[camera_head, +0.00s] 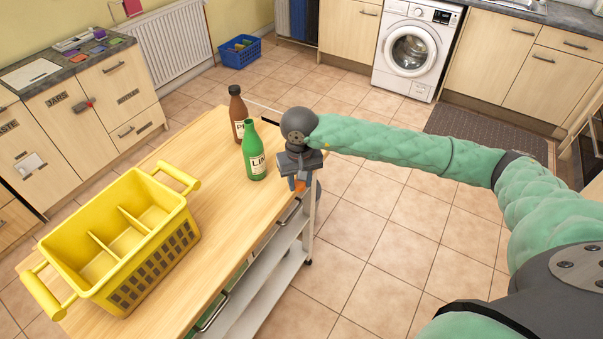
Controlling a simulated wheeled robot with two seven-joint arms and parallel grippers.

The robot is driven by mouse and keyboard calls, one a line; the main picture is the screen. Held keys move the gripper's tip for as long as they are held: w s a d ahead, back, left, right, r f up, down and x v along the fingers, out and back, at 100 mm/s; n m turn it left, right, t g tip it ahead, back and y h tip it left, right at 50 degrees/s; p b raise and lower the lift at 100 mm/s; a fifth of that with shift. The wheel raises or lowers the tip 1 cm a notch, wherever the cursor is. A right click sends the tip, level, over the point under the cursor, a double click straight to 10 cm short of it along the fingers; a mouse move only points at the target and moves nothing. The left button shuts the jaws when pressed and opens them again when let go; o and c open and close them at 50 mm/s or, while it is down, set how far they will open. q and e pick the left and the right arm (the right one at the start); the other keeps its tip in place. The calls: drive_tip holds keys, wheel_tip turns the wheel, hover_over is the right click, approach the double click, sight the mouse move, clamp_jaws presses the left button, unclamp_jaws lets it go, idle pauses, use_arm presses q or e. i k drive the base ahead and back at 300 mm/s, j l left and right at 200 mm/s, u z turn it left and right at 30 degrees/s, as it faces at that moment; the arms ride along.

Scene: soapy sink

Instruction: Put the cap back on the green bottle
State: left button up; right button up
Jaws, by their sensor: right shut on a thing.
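The green bottle (254,154) stands upright near the right edge of the wooden trolley top, its label facing me. No cap shows on its neck. My right gripper (298,181) is just right of the green bottle, pointing down by the trolley's right edge and apart from the bottle. It is shut on a small orange thing (299,185), which looks like the cap but is too small and partly hidden to be sure. My left gripper is not in view.
A brown bottle (237,113) stands just behind the green one. A yellow divided crate (183,222) with handles fills the trolley's near left. Bare wood (222,215) lies between crate and green bottle. A blue basket (239,60) sits on the floor behind.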

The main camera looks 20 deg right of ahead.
sight(251, 145)
drive_tip(key=i+l+u, duration=0.1)
drive_tip(key=l+u, duration=0.25)
drive_tip(key=l, duration=0.45)
drive_tip(key=l+u, duration=0.3)
drive_tip(key=l, duration=0.5)
